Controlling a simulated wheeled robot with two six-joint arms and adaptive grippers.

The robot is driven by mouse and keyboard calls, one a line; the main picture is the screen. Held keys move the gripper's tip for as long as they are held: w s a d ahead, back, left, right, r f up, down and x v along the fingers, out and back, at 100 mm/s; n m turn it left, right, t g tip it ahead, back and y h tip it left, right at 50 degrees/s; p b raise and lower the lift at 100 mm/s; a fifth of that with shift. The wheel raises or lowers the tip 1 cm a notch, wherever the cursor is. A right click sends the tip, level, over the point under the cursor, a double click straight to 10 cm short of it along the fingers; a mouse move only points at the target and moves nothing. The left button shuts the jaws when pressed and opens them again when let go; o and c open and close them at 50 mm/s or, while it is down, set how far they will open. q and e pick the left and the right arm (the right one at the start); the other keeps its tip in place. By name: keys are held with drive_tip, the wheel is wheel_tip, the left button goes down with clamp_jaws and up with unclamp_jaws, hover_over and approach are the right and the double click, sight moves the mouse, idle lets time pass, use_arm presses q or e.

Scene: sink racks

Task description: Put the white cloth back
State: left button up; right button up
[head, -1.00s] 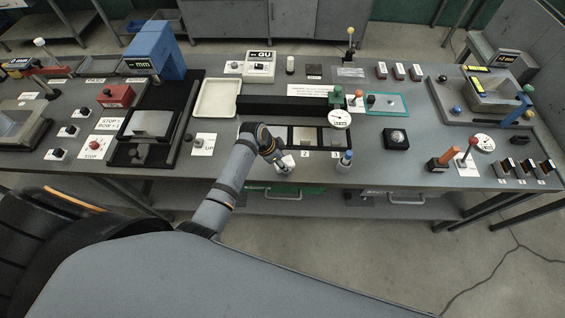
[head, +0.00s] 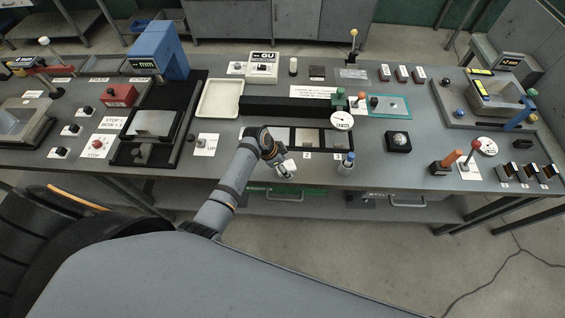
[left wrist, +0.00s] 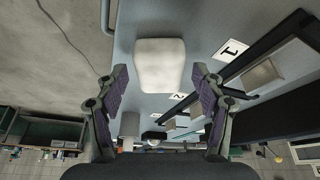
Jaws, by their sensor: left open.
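A white cloth (left wrist: 160,65), a pale block with rounded corners, lies on the grey table top in the left wrist view. My left gripper (left wrist: 159,88) is open, with one finger on each side of the cloth's near end and gaps between. In the head view the left gripper (head: 283,166) is low over the table's front edge, by the black frame of numbered panels (head: 306,139). The gripper largely hides the cloth there. A second pale object (left wrist: 130,124) shows beyond it in the wrist view; I cannot tell what it is. My right gripper does not show.
A cream tray (head: 219,99) and a black bar (head: 285,106) lie behind. A round dial (head: 341,121) and a black box with a dome (head: 398,141) are further right. Bare table top lies between these.

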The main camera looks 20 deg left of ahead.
use_arm(q)
drive_tip(key=b+v, duration=0.1)
drive_tip(key=v, duration=1.1)
drive_tip(key=shift+b, duration=0.35)
